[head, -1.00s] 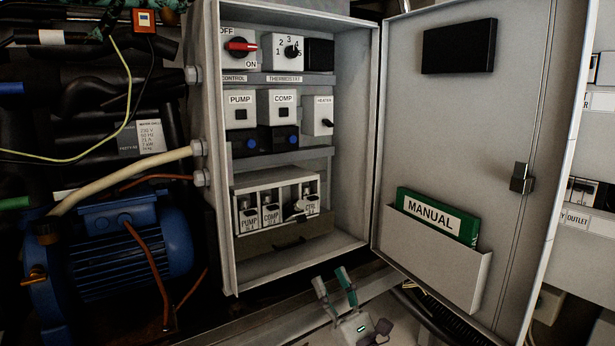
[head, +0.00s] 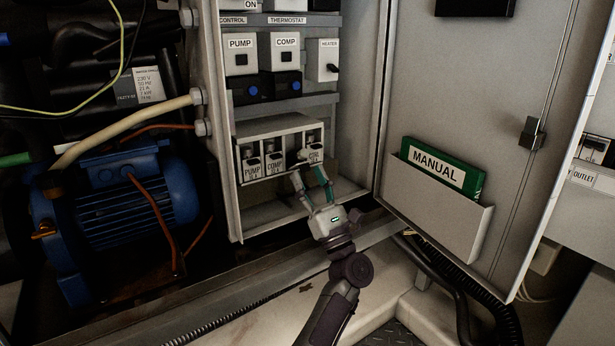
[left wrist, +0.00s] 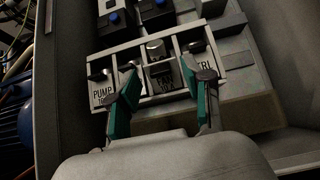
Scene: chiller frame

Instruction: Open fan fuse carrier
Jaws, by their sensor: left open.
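The fuse holder (head: 285,126) is a grey housing low in the open cabinet with a row of labelled carriers. The PUMP carrier (head: 251,166) and COMP carrier (head: 274,160) show in the head view. In the left wrist view the FAN carrier (left wrist: 164,83) has a darker face than its neighbours and a grey knob (left wrist: 155,48) above its label. How far it is tilted I cannot tell. The CTRL carrier (left wrist: 203,65) is to its right, partly covered by a finger. My left gripper (head: 309,174) is open and empty, its teal-padded fingers either side of the FAN carrier, contact unclear.
The cabinet door (head: 480,110) stands open at right, with a green MANUAL (head: 440,166) in its pocket (head: 435,213). PUMP and COMP switches (head: 262,50) sit above the holder. A blue motor (head: 125,215) and pipes fill the left side.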

